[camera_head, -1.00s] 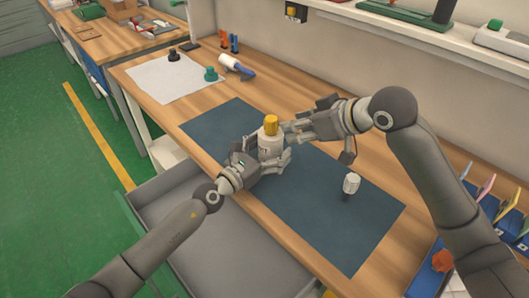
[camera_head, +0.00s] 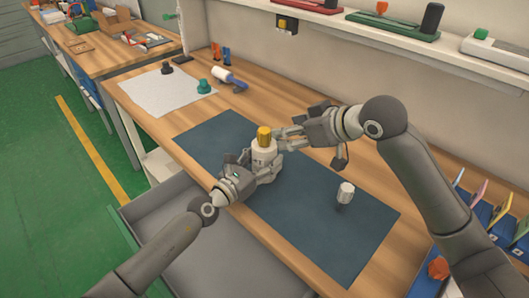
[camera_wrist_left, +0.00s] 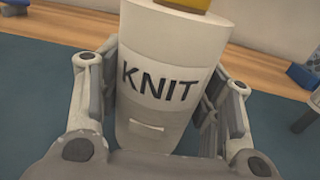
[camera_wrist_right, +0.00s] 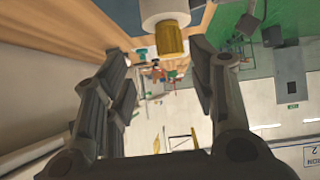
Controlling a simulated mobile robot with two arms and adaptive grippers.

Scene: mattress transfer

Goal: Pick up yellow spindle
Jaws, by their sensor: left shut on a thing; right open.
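A white holder marked KNIT (camera_wrist_left: 160,75) stands upright on the dark mat, with a yellow ribbed spindle (camera_head: 264,136) at its top. The spindle also shows in the right wrist view (camera_wrist_right: 171,42), and only its lower edge shows in the left wrist view (camera_wrist_left: 190,4). My left gripper (camera_head: 264,172) is shut on the white holder, with fingers on both sides of its body. My right gripper (camera_head: 281,140) is open, its fingertips close to the right of the spindle. In the right wrist view the spindle lies ahead, between the open fingers; contact cannot be told.
The dark mat (camera_head: 320,225) covers the middle of the wooden bench. A small white ribbed piece (camera_head: 346,193) stands on its right part. A white sheet (camera_head: 150,92) with a teal piece (camera_head: 204,86) lies at the left. Blue bins with colored cards (camera_head: 480,225) stand at the right.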

